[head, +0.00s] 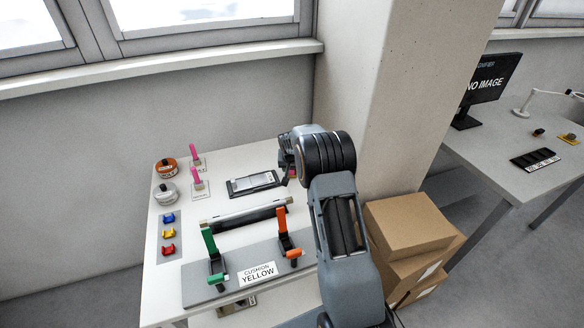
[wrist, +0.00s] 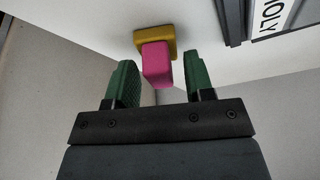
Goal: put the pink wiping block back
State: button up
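The pink wiping block (wrist: 156,65) shows in the wrist view, with a yellow piece (wrist: 168,34) at its far end against the white table top. My gripper (wrist: 161,62) has its two green fingers apart, one on each side of the pink part. Gaps show beside the block, so the fingers do not seem to touch it. In the head view my gripper (head: 286,172) is low over the table's right side, and a small patch of pink (head: 292,172) shows beside it. My arm hides most of that spot.
The white table (head: 225,165) holds a dark tray (head: 237,188), two pink-handled tools (head: 197,178), two round tins (head: 166,168), small coloured clips (head: 168,233) and a grey fixture (head: 195,290) with green and orange levers. Cardboard boxes (head: 405,225) and a pillar (head: 365,90) stand at the right.

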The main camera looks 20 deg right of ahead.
jog(key=shift+r, duration=0.35)
jog(key=s+a+r+n+b, duration=0.1)
jog(key=s+a+r, duration=0.2)
jog(key=s+r, duration=0.35)
jog(key=s+a+r, duration=0.2)
jog(key=s+r, duration=0.1)
jog(key=r, duration=0.6)
jog(key=s+a+n+y, duration=0.1)
jog(key=s+a, duration=0.3)
jog(key=s, duration=0.8)
jog(key=s+a+n, duration=0.3)
jog(key=s+a, duration=0.1)
jog(key=s, duration=0.9)
jog(key=shift+s+r+y, duration=0.2)
jog(key=shift+s+y, duration=0.1)
jog(key=shift+y, duration=0.1)
